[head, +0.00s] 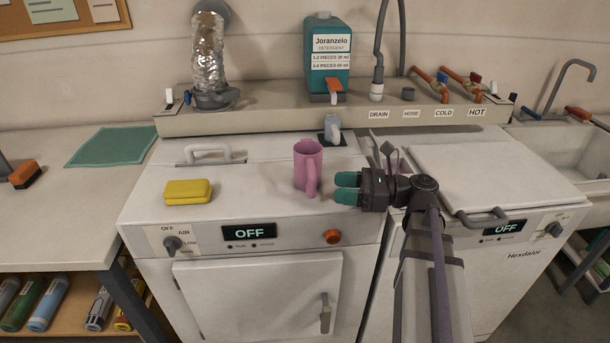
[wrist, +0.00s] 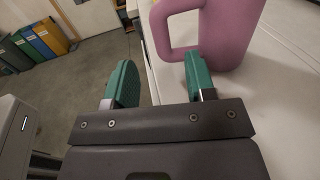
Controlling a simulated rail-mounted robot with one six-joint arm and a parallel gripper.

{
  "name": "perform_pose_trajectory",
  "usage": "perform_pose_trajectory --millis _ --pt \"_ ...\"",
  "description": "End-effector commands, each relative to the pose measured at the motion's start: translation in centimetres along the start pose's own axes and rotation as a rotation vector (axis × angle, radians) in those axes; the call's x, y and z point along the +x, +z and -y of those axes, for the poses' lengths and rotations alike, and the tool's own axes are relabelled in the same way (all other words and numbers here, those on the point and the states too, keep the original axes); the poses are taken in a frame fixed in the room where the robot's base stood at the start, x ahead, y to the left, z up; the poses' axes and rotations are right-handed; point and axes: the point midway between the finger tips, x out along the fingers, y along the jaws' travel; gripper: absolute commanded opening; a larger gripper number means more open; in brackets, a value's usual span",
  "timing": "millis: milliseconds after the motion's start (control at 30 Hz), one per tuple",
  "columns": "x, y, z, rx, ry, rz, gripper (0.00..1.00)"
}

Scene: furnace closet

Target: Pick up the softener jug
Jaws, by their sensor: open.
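The pink jug (head: 307,163) stands upright on top of the left white machine, with its handle (head: 312,184) toward the front right. I take it as the softener jug; no label shows on it. My gripper (head: 346,188) is open and empty just right of the jug, its teal fingers pointing left toward it. In the wrist view the pink jug (wrist: 226,35) is at the upper right, its top cut off. Its handle (wrist: 161,35) shows just beyond the fingertips, nearer the right finger. I cannot tell whether that finger touches the jug.
A yellow sponge (head: 188,191) lies left of the jug. Behind stand a teal detergent container (head: 328,50) and a grey-white cup-like item (head: 332,128). The right machine's lid (head: 480,170) has a handle (head: 482,216) near my arm. The machine top between sponge and jug is clear.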

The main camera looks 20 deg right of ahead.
Motion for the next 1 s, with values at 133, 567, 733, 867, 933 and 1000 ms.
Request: perform_pose_trajectory --millis 133,567,733,867,933,1000 --pt "2.0 0.0 0.0 -0.001 0.000 -0.001 0.51" --pt "7.1 -0.2 0.1 -0.002 0.002 -0.002 0.51" --pt "7.4 -0.2 0.1 -0.002 -0.001 -0.002 0.51" --pt "7.4 -0.2 0.1 -0.002 -0.001 -0.002 0.44" --pt "7.4 -0.2 0.1 -0.002 -0.001 -0.002 0.37" --pt "7.4 -0.2 0.1 -0.002 -0.001 -0.002 0.30"
